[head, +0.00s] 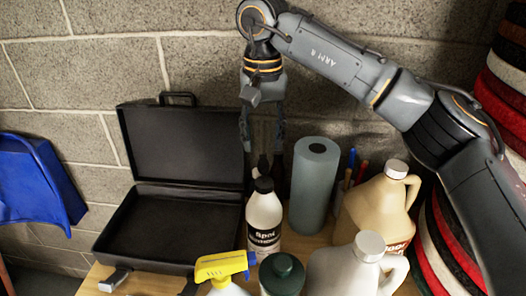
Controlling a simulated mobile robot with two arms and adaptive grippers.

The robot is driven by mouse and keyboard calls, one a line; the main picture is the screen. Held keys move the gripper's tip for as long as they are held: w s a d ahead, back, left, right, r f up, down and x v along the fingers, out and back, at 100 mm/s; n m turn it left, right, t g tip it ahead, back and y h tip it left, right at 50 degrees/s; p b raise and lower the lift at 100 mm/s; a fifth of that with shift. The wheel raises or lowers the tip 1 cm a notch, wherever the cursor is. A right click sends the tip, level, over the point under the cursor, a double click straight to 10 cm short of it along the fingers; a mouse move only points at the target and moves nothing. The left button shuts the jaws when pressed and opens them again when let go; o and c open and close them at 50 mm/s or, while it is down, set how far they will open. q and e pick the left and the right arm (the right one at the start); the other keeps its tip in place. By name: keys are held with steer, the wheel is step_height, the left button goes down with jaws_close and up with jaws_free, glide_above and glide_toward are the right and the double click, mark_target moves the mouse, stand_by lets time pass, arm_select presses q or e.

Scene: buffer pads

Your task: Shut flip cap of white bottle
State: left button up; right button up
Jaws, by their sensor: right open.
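The white bottle (264,222) stands upright on the table with a dark label band and a black cap (264,185). A small dark piece rises above the cap and looks like the raised flip lid (262,166); its exact angle is hard to tell. My right gripper (263,148) hangs from above, pointing down with its fingers apart. Its fingertips are just above the cap, around or behind the raised piece; I cannot tell if they touch it. My left gripper is not in view.
An open black case (170,226) stands left of the bottle. A grey-green roll (313,185) and a beige jug (372,210) are to the right. A yellow spray bottle (222,267), a dark green-capped bottle (282,274) and a white jug (345,270) crowd the front.

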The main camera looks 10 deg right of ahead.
mark_target(263, 156)
step_height(263, 156, down, 4)
steer(key=shift+s+r+p, duration=0.1)
steer(key=shift+r+p, duration=0.1)
steer(key=shift+p, duration=0.25)
steer(key=shift+f, duration=0.4)
jaws_close()
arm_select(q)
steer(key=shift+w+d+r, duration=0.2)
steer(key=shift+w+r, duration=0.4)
arm_select(e)
steer(key=shift+f, duration=0.1)
